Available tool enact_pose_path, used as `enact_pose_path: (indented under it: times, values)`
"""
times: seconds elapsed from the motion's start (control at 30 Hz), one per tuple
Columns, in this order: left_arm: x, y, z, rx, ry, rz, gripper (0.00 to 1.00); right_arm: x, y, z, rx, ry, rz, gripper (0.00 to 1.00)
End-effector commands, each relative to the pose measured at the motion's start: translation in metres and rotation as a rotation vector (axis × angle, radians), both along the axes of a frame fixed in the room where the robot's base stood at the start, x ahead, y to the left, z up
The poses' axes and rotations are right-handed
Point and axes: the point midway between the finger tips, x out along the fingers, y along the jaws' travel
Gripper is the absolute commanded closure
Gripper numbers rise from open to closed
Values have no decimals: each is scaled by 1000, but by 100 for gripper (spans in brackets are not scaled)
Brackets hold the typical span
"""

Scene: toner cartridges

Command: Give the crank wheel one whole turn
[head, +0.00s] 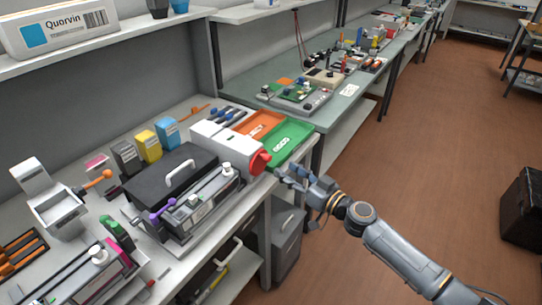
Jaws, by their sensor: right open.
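A red wheel-like part (258,163), which looks like the crank wheel, sits on the right end of a long white box (225,145) near the bench's right edge. Its handle cannot be made out at this size. My right gripper (281,174) is open and empty, just right of and slightly below the red wheel, over the bench's edge. A small gap seems to lie between the fingers and the wheel; contact cannot be told for sure. My left gripper is not in view.
A green tray (286,137) and an orange tray (262,122) lie right behind the white box. A black case with a white handle (182,174) and a cartridge device (200,200) stand to the left.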

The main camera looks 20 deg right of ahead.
Motion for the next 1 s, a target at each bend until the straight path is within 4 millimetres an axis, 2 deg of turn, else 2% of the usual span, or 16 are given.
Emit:
enact_pose_path:
  times: [0.1, 0.33, 0.5, 0.77, 0.8, 0.83, 1.0]
  values:
    - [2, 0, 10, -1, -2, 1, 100, 24, 12, 4, 3, -2, -1, 55]
    - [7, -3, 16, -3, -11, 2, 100, 56, 28, 1, 2, 1, 0, 55]
    - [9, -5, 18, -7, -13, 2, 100, 65, 33, 0, 1, 0, 0, 55]
    - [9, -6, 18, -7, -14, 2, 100, 66, 34, -1, 0, 1, 0, 55]
    - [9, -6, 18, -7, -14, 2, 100, 66, 34, -1, 0, 1, 0, 57]
    - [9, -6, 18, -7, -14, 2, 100, 66, 34, -1, 0, 1, 0, 63]
    - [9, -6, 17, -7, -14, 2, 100, 66, 33, -1, 0, 1, 0, 97]
